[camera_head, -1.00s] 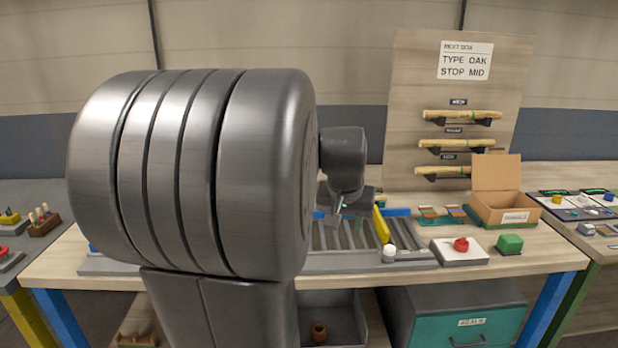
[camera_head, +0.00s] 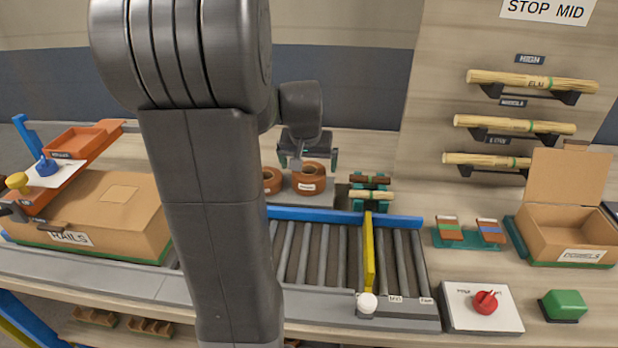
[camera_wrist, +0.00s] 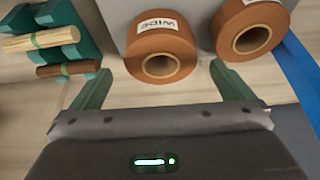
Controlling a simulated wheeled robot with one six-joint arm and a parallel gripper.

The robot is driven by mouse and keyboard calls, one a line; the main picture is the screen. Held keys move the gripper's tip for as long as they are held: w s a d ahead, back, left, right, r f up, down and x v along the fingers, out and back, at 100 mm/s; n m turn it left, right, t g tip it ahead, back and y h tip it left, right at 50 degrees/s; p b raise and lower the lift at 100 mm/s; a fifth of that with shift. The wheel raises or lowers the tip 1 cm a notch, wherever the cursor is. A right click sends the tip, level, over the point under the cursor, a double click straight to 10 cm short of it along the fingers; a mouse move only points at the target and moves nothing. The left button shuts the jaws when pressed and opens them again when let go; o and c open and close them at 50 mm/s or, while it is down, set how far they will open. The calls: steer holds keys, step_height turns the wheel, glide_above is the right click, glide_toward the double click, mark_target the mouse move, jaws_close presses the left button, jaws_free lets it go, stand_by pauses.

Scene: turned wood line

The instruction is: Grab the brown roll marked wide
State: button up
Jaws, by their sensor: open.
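The brown roll marked WIDE (camera_wrist: 160,52) lies just beyond my fingertips in the wrist view, its hollow end facing the camera. In the head view this roll (camera_head: 308,178) sits behind the roller track, below my gripper (camera_head: 308,160). My gripper is open and empty, with one finger toward each side of the roll in the wrist view (camera_wrist: 161,84); contact is not visible. A second brown roll (camera_wrist: 252,32) is beside it, on the right in the wrist view and on the left in the head view (camera_head: 271,181). The second roll's label is not readable.
A teal rack (camera_wrist: 72,38) with wooden pieces stands close beside the marked roll. The roller track (camera_head: 310,250) with its blue rail and yellow bar (camera_head: 368,250) lies in front. A RAILS box (camera_head: 100,200) stands left; an open box (camera_head: 570,238) stands right.

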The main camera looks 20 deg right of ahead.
mark_target(309, 169)
steer(key=x, duration=0.4)
steer(key=shift+w, duration=0.15)
steer(key=c, duration=1.1)
steer(key=shift+o, duration=0.2)
steer(key=shift+r, duration=0.1)
